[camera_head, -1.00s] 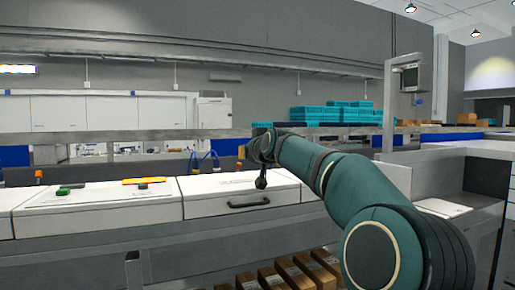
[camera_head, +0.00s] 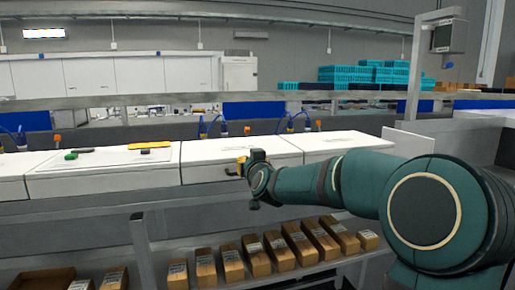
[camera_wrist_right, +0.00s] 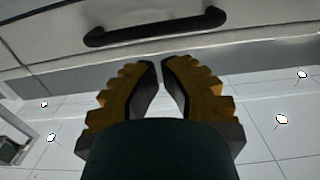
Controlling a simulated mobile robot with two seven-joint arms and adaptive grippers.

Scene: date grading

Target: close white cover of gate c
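A row of white covers runs along the bench in the head view. The middle white cover (camera_head: 205,153) is behind my right gripper (camera_head: 236,167); I cannot read a gate letter on it. Its black handle (camera_wrist_right: 155,27) shows in the right wrist view on the white front face. The right gripper's yellow fingers (camera_wrist_right: 159,65) point at the face just below the handle, apart from it. Their tips are almost together with a thin gap, nothing between them. The handle is mostly hidden by the gripper in the head view. My left gripper is out of view.
A left white lid (camera_head: 100,160) carries a green block (camera_head: 71,156) and an orange-yellow piece (camera_head: 149,145). Another white cover (camera_head: 325,143) lies to the right. Brown boxes (camera_head: 255,258) fill the shelf below. Blue hoses and orange knobs stand behind the covers.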

